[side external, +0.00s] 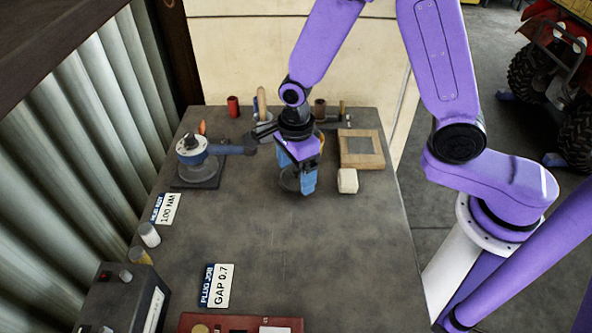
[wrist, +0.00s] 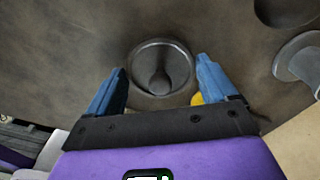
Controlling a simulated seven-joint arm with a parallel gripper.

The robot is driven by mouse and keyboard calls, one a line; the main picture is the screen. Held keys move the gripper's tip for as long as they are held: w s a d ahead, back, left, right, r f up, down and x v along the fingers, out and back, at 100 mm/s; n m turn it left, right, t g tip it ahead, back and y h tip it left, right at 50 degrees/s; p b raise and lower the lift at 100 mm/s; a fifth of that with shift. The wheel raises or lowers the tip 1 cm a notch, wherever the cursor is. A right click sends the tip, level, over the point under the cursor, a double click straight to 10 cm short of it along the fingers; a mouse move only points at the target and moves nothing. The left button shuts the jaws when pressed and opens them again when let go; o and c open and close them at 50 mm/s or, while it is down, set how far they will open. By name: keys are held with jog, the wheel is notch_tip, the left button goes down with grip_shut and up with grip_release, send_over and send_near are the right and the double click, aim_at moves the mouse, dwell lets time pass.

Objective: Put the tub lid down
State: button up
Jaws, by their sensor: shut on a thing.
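The tub lid (wrist: 148,56) looks like a round grey disc with a lighter rim and a dark knob-like part at its middle. It shows between my two blue fingers in the wrist view. My gripper (wrist: 162,66) is shut on it. In the side view my gripper (side external: 297,182) points down over the middle of the bench, and part of the lid (side external: 287,184) shows beside the near finger. The finger hides the rest of it there. I cannot tell whether the lid touches the bench.
A white block (side external: 347,182) and a wooden frame (side external: 372,160) stand right of my gripper. A blue-and-white device (side external: 193,150) sits at left. A red can (side external: 233,107) and other items line the back. The bench (side external: 290,235) is clear in front, before a red case (side external: 240,323).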

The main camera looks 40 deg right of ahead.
jog(key=shift+f, duration=0.35)
jog(key=shift+f, duration=0.15)
jog(key=o, duration=0.8)
notch_tip(320, 180, up, 12)
jog(key=s+d+n, duration=0.4)
jog(key=s+n, duration=0.2)
jog(key=n, duration=0.5)
jog(key=s+d+r+n, duration=0.1)
jog(key=s+d+n, duration=0.2)
jog(key=s+n, duration=0.4)
jog(key=s+d+r+n, duration=0.1)
jog(key=s+d+n, duration=0.3)
jog(key=n, duration=1)
jog(key=shift+s+d+n, duration=0.15)
jog(key=shift+s+n, duration=0.05)
jog(key=shift+s, duration=0.6)
jog(key=shift+s+d+n, duration=0.15)
jog(key=shift+s+n, duration=0.05)
jog(key=shift+s, duration=0.6)
